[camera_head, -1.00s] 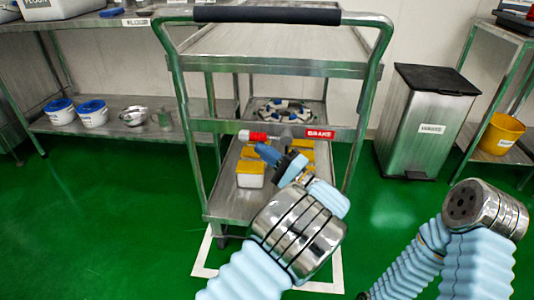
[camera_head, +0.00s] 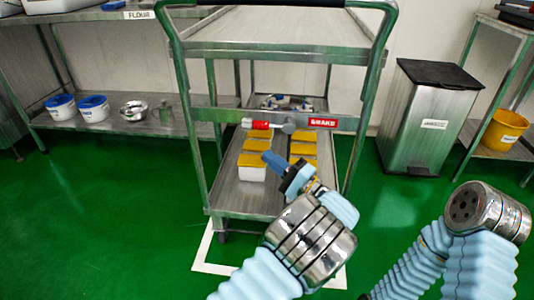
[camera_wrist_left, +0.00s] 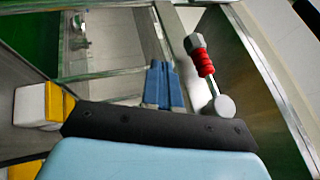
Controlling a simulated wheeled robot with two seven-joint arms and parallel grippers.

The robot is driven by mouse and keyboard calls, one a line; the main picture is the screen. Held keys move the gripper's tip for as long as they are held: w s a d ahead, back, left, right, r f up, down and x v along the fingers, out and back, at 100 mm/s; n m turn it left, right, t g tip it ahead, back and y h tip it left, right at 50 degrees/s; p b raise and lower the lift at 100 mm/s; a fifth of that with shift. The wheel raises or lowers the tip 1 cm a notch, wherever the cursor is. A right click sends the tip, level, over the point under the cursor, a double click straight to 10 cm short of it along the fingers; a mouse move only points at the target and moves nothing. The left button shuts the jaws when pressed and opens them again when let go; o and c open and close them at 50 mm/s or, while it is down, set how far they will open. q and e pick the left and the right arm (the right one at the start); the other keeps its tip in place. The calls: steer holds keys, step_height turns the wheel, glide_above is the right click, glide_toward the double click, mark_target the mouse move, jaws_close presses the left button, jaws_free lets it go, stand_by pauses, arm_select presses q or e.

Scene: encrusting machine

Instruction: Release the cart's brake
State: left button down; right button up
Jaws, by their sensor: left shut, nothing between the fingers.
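The cart (camera_head: 345,60) stands in front of me. Its brake lever has a red grip (camera_head: 260,125) and a grey pivot (camera_head: 288,128), left of the red BRAKE label (camera_head: 324,122). The lever lies about level, grip to the left. In the left wrist view the red grip (camera_wrist_left: 205,62) and round pivot (camera_wrist_left: 224,106) are right of the fingers. My left gripper (camera_head: 272,159) has blue fingers, shut and empty, below the lever in the head view and apart from it in the wrist view (camera_wrist_left: 163,85). My right arm shows at lower right; its gripper is not visible.
Yellow-lidded boxes (camera_head: 252,173) stand on the cart's lower shelf. A steel bin (camera_head: 430,118) is to the right, beside a table with a yellow bucket (camera_head: 503,131). A steel shelf with tubs (camera_head: 93,108) is at left. Green floor between is clear.

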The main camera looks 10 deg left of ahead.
arm_select(q)
steer(key=v, duration=0.8)
steer(key=shift+f, duration=0.15)
steer(key=shift+a, duration=0.2)
